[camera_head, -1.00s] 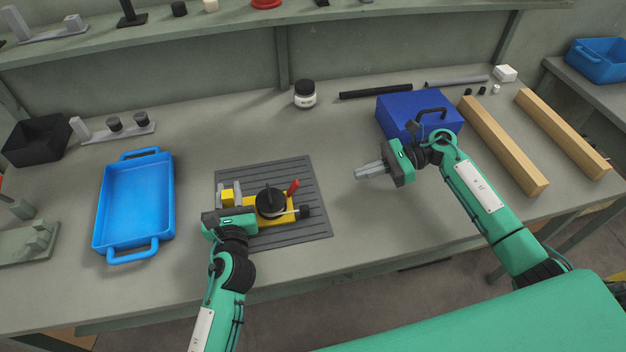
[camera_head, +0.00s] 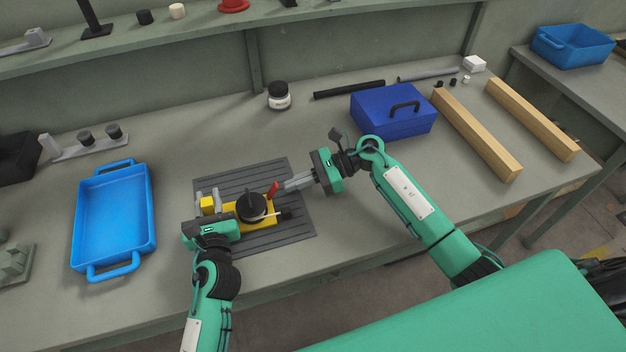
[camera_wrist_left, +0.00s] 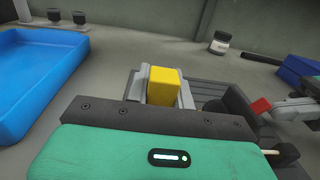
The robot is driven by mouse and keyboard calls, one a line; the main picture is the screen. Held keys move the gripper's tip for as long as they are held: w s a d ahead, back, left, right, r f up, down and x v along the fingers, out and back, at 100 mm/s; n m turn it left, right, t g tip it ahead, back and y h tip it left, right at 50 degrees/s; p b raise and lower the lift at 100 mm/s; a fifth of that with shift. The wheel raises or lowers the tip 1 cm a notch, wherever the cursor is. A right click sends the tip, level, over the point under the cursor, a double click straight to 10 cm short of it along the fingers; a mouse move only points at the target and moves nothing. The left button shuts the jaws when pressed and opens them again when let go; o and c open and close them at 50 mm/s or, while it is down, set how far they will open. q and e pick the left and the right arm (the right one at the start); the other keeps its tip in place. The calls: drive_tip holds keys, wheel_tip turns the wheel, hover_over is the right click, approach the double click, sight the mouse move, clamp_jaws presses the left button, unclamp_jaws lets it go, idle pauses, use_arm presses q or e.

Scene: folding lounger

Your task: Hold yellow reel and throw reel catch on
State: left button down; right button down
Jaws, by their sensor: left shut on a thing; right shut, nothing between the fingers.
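The yellow reel (camera_head: 236,216) lies on a dark ribbed mat (camera_head: 262,174). It has a round black drum (camera_head: 252,206) on top, a pale handle with a black knob (camera_head: 286,213) to the right, and a red catch lever (camera_head: 272,190) standing up at its far right. My left gripper (camera_head: 206,200) is shut on the reel's yellow block at its left end. The left wrist view shows this block (camera_wrist_left: 163,86) between the two grey fingers. My right gripper (camera_head: 288,184) is shut and empty, its tips close to the red catch; I cannot tell whether they touch.
A blue tray (camera_head: 150,213) stands left of the mat. A dark blue box (camera_head: 375,122) and two wooden beams (camera_head: 475,135) are to the right. A white jar with a black lid (camera_head: 279,97) stands behind the mat. Table is clear between mat and box.

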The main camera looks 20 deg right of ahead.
sight(276, 185)
use_arm(q)
drive_tip(key=shift+f, duration=0.35)
use_arm(e)
drive_tip(key=shift+a+r, duration=0.25)
drive_tip(key=shift+a, duration=0.25)
drive_tip(key=shift+a+r+h, duration=0.2)
drive_tip(key=shift+r+h, duration=0.15)
drive_tip(key=shift+h, duration=0.25)
drive_tip(key=shift+w+a+r+h, duration=0.1)
drive_tip(key=shift+a+r+h, duration=0.25)
drive_tip(key=shift+h, duration=0.3)
drive_tip(key=shift+a+r+h, duration=0.2)
drive_tip(key=shift+r+h, duration=0.1)
drive_tip(key=shift+h, duration=0.35)
drive_tip(key=h, duration=0.1)
drive_tip(key=a+h, duration=0.1)
drive_tip(key=shift+a+r+h, duration=0.15)
drive_tip(key=shift+r+h, duration=0.15)
drive_tip(key=shift+r, duration=0.15)
drive_tip(key=shift+r, duration=0.7)
